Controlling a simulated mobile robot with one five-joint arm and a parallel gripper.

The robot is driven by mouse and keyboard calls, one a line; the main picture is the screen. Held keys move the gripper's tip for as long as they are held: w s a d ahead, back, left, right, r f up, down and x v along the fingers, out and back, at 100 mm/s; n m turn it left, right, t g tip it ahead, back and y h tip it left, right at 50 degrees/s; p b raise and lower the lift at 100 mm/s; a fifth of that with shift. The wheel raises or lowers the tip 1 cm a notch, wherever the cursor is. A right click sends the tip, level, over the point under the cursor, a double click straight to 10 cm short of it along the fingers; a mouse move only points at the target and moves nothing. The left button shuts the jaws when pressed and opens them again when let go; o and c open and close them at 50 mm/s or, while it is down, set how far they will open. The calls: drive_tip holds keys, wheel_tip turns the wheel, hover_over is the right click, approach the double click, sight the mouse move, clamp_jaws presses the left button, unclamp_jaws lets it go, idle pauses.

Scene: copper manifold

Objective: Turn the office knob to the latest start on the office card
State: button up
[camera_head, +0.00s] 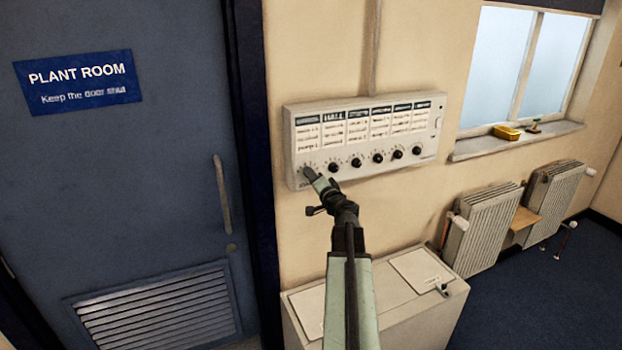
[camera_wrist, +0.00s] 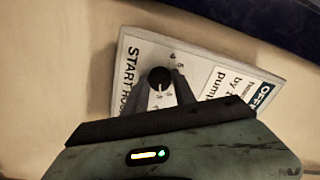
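A white control panel (camera_head: 437,128) on the wall holds a row of cards above a row of black knobs. My gripper (camera_head: 308,172) is at the panel's lower left end and hides the leftmost knob in the head view. In the wrist view the black office knob (camera_wrist: 159,77) lies between the two fingertips of my gripper (camera_wrist: 161,84), which reach along its sides. I cannot tell whether they press on it. Dial numbers show around the knob. The card headed "OFFI" (camera_wrist: 262,93) is partly cut off, and its times are not readable. The knob's pointer is not clear.
A blue plant room door (camera_head: 120,190) stands at the left. A pale cabinet (camera_head: 400,310) stands below the panel. Radiators (camera_head: 485,230) and a window sill (camera_head: 515,140) with a small yellow box (camera_head: 507,132) are at the right.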

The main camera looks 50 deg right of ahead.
drive_tip(key=o, duration=0.4)
drive_tip(key=shift+w, duration=0.15)
drive_tip(key=v, duration=0.8)
